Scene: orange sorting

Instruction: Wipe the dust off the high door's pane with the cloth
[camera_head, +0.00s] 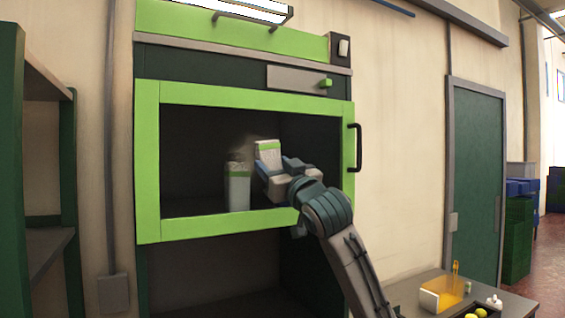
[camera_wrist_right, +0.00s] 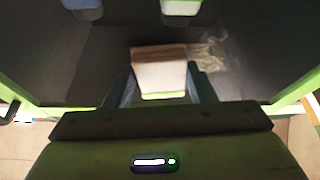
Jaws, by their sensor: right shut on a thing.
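The high door (camera_head: 148,170) has a bright green frame around a dark, see-through pane (camera_head: 190,135) and looks shut. My right gripper (camera_head: 275,168) is in front of the pane, shut on the cloth (camera_head: 268,153), a white folded pad with a green stripe. In the right wrist view the cloth (camera_wrist_right: 160,75) sits between the fingers, its far edge brownish, at or very near the pane; contact is unclear. A pale wispy dust smear (camera_wrist_right: 215,48) shows on the pane just right of the cloth. My left gripper is not in view.
A white and green container (camera_head: 237,187) stands behind the pane. A black handle (camera_head: 355,148) is on the door's right side. A shelf (camera_head: 45,245) stands at the left. A low table (camera_head: 410,290) with a yellow holder (camera_head: 447,288) is at the lower right.

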